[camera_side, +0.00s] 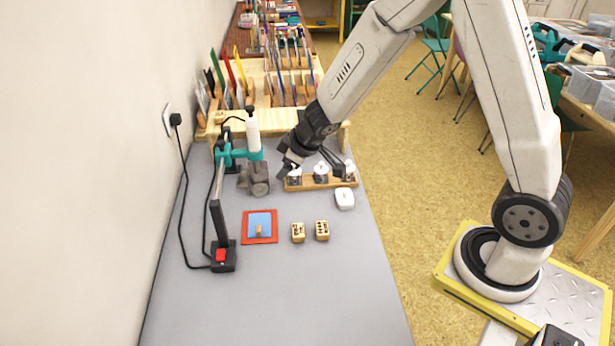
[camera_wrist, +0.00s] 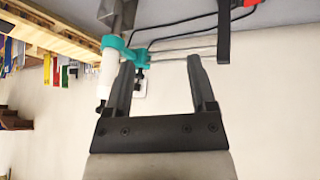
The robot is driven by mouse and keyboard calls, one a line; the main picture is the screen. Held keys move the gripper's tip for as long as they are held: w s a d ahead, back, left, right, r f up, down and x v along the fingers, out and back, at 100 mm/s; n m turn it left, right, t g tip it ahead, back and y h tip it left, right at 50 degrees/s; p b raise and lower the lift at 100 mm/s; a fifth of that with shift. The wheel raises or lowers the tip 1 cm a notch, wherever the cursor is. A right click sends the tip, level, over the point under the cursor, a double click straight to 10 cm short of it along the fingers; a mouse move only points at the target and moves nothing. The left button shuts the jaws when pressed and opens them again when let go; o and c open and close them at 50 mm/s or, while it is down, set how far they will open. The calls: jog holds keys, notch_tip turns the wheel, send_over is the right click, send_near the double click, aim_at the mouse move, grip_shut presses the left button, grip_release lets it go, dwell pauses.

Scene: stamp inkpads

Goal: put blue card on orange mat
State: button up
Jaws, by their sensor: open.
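The blue card (camera_side: 262,217) lies flat on the red-orange mat (camera_side: 245,230) in the side view, with the mat's border showing around it. A small wooden block (camera_side: 259,231) sits on the card's lower part. My gripper (camera_side: 311,163) is raised behind and to the right of the mat, near a wooden rack, well apart from the card. In the wrist view my gripper (camera_wrist: 161,62) has its two fingers spread with nothing between them. The card and mat are not in the wrist view.
The table's front is clear.

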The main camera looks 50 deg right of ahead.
jog(key=s+r+m+g, duration=0.1)
jog(key=s+r+m, duration=0.1)
jog(key=s, duration=0.6)
jog(key=s+r+m+g, duration=0.1)
jog(key=s+m+g, duration=0.1)
jog(key=s, duration=0.7)
jog(key=shift+s+a+r+m+g, duration=0.3)
jog(key=shift+a+r+m, duration=0.05)
jog(key=shift+a+m, duration=0.15)
